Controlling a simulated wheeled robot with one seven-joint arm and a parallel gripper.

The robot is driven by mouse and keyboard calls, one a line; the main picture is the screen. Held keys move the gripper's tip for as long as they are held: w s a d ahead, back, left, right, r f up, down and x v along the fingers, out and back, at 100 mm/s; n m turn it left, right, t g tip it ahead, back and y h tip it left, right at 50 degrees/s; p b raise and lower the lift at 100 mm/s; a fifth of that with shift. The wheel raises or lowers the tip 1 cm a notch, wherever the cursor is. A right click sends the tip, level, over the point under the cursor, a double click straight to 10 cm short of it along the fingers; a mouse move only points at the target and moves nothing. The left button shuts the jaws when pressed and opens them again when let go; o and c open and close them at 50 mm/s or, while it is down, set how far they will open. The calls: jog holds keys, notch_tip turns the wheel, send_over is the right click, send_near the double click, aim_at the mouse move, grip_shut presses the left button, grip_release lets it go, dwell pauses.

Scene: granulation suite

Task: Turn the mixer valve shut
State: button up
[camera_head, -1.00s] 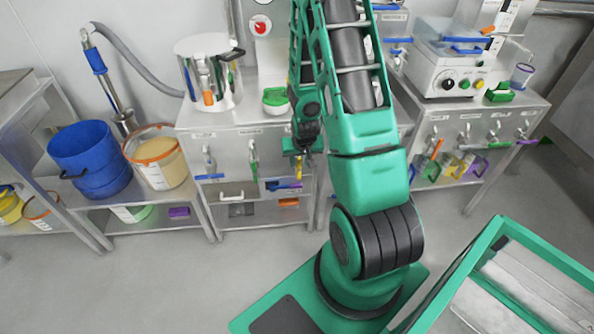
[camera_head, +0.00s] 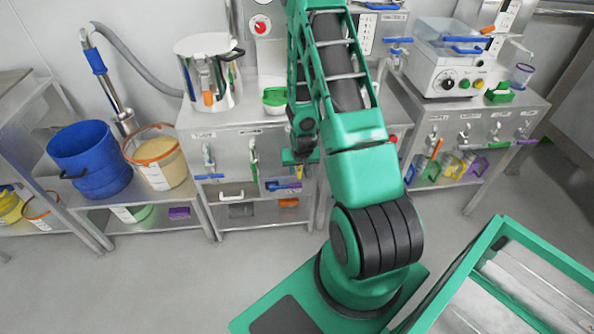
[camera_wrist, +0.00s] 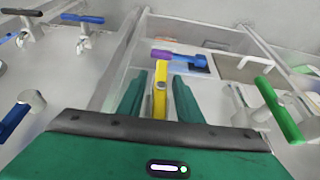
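Small valves with coloured levers line the steel bench front. A yellow lever (camera_wrist: 160,90) points up the wrist view, between the two green fingers of my gripper (camera_wrist: 159,92). Narrow gaps show on both sides of it, so my gripper looks open around the lever, not clamped. In the head view, my gripper (camera_head: 299,160) is at the bench front and the yellow lever (camera_head: 298,173) shows just below it. A green lever (camera_wrist: 278,108) is at the right in the wrist view. The valve labels are unreadable, so I cannot tell which is the mixer valve.
A blue-and-purple object (camera_wrist: 182,58) lies beyond the fingertips. A blue lever (camera_wrist: 14,118) is at the left in the wrist view. On the bench stand a steel pot (camera_head: 212,75) and a green-and-white container (camera_head: 275,97). The floor before the bench is clear.

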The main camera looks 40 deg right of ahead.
grip_shut()
jog(key=shift+t+y, duration=0.3)
jog(key=m+t+y, duration=0.1)
jog(key=t+y, duration=0.1)
jog(key=y, duration=0.1)
jog(key=shift+w+a, duration=0.1)
jog(key=m+t+y, duration=0.1)
jog(key=t+y, duration=0.2)
jog(key=r+m+t+y, duration=0.1)
jog(key=t+y, duration=0.1)
jog(key=y, duration=0.1)
jog(key=a+m+t+y, duration=0.1)
jog(key=t+y, duration=0.1)
jog(key=t, duration=0.1)
jog(key=shift+w+a+r+t+y, duration=0.1)
jog(key=shift+w+r+t+y, duration=0.2)
jog(key=shift+w+y, duration=0.1)
jog(key=shift+s+m, duration=0.1)
jog(key=shift+m, duration=0.2)
dwell(0.4)
